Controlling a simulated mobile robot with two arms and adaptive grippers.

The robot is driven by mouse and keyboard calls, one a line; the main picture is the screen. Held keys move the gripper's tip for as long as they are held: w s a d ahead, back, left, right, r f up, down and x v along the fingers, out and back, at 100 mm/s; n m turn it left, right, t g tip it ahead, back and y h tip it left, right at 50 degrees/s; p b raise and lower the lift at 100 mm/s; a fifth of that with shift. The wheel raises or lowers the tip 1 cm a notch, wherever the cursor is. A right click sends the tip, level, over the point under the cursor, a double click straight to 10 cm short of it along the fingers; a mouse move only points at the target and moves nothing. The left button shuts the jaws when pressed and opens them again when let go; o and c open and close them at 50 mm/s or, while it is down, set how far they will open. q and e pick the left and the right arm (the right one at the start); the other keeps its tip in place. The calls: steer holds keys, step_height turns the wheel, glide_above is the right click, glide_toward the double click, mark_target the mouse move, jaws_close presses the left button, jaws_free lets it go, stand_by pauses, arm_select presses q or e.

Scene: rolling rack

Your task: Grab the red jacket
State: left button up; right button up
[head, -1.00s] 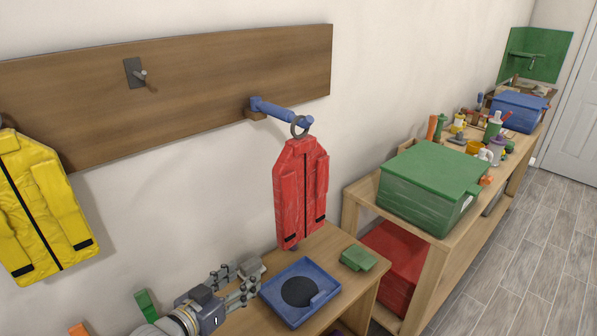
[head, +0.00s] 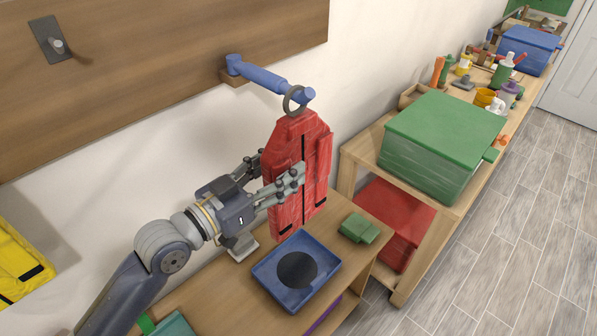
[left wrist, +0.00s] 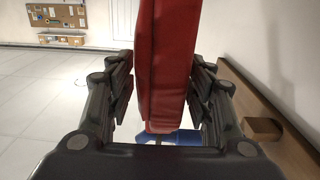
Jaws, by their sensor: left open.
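The red jacket (head: 298,165) hangs by a dark ring from a blue peg (head: 265,80) on the wooden wall board. My left gripper (head: 272,173) is at the jacket's left side, with one finger in front of it and the other behind its edge. In the left wrist view the red jacket (left wrist: 163,65) stands between the two open fingers of my left gripper (left wrist: 160,100), with gaps on both sides. The part of the jacket behind the front finger is hidden. My right gripper is not in view.
Below the jacket, a blue tray (head: 262,272) and a green block (head: 359,228) lie on a wooden bench. A green box (head: 442,140) stands on a shelf to the right, above a red box (head: 392,215). A yellow jacket (head: 18,262) hangs at left.

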mark_target(297, 153)
arm_select(q)
steer(key=shift+w+d+r+p, duration=0.2)
steer(key=shift+w+d+p, duration=0.3)
steer(key=shift+w, duration=0.1)
steer(key=shift+w+d+r+p, duration=0.2)
steer(key=shift+w+d+p, duration=0.15)
steer(key=shift+w+p, duration=0.2)
steer(key=shift+x, duration=1)
steer(key=shift+w+d+f, duration=0.2)
steer(key=shift+f, duration=0.1)
steer(key=shift+c, duration=0.5)
steer(key=c, duration=0.9)
jaws_close()
steer(key=shift+r, duration=0.15)
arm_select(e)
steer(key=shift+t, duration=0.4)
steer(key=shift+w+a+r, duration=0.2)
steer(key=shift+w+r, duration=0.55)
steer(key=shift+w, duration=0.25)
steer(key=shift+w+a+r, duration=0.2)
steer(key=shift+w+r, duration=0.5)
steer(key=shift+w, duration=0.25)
